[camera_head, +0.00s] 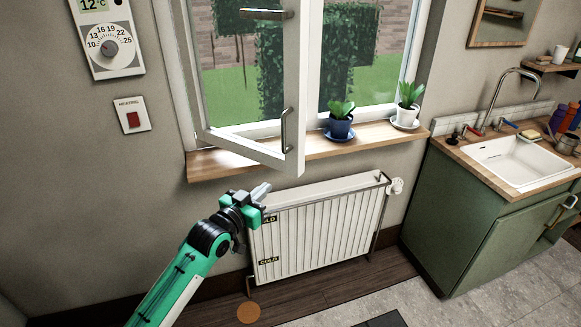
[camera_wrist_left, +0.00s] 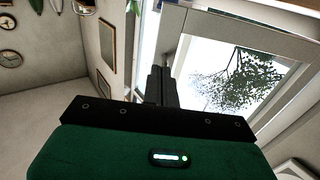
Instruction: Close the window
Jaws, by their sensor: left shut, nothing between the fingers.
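The white window (camera_head: 298,85) stands open in the head view, its left sash swung into the room over the wooden sill. A metal handle (camera_head: 286,130) is on the sash's lower right edge, and a second handle (camera_head: 266,14) shows higher up. My left gripper (camera_head: 262,190) is shut and empty, below the sash's lower corner and in front of the radiator's upper left, apart from the sash. In the left wrist view the shut fingers (camera_wrist_left: 161,85) point up toward the window frame (camera_wrist_left: 230,42). My right gripper is in neither view.
A white radiator (camera_head: 320,225) is under the sill (camera_head: 225,165). A blue pot (camera_head: 340,126) and a white pot (camera_head: 406,115) with plants stand on the sill's right part. A green sink cabinet (camera_head: 470,225) is at the right. Wall to the left is clear below the heating switch (camera_head: 132,115).

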